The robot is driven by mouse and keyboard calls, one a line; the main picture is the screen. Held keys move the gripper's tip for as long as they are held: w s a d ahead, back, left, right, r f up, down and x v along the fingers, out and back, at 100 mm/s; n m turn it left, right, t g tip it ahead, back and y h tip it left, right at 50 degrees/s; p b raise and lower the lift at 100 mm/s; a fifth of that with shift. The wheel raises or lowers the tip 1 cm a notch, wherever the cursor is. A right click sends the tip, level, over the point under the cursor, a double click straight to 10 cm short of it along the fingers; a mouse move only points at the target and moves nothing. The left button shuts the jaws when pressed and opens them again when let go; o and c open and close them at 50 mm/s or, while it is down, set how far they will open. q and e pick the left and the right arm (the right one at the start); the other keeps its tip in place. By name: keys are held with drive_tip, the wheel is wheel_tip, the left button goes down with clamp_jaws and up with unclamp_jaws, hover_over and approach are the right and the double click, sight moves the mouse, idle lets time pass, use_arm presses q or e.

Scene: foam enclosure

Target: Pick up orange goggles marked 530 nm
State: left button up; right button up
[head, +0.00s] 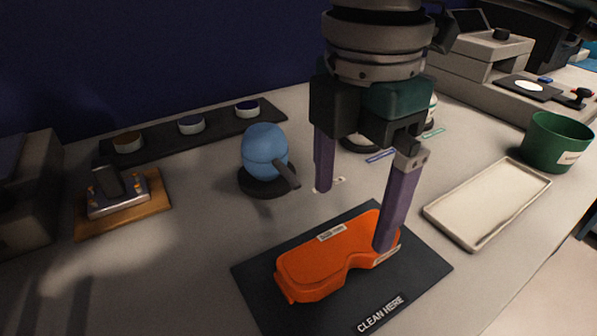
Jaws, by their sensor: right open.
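Orange goggles (325,262) lie on a dark mat (268,306) printed "CLEAN HERE". They carry a small pale label on top and another near their right end; I cannot read either. My right gripper (352,220) hangs above the mat, open, with two purple fingers pointing down. One finger overlaps the right end of the goggles in the picture; I cannot tell whether it touches them. The other finger is behind the goggles, toward the back of the mat. Nothing is between the fingers. My left gripper is not in view.
A blue rounded device (265,150) on a dark base stands behind the mat. An empty cream tray (490,203) and a green bin (556,142) are at the right. A wooden block with a metal fixture (120,200) is at the left. A dark strip holds several round pots (191,124).

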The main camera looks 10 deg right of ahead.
sight(352, 241)
drive_tip(key=f, duration=0.7)
drive_tip(key=shift+s+d, duration=0.3)
drive_tip(key=shift+r, duration=0.1)
drive_tip(key=shift+c, duration=0.4)
drive_tip(key=c, duration=1.3)
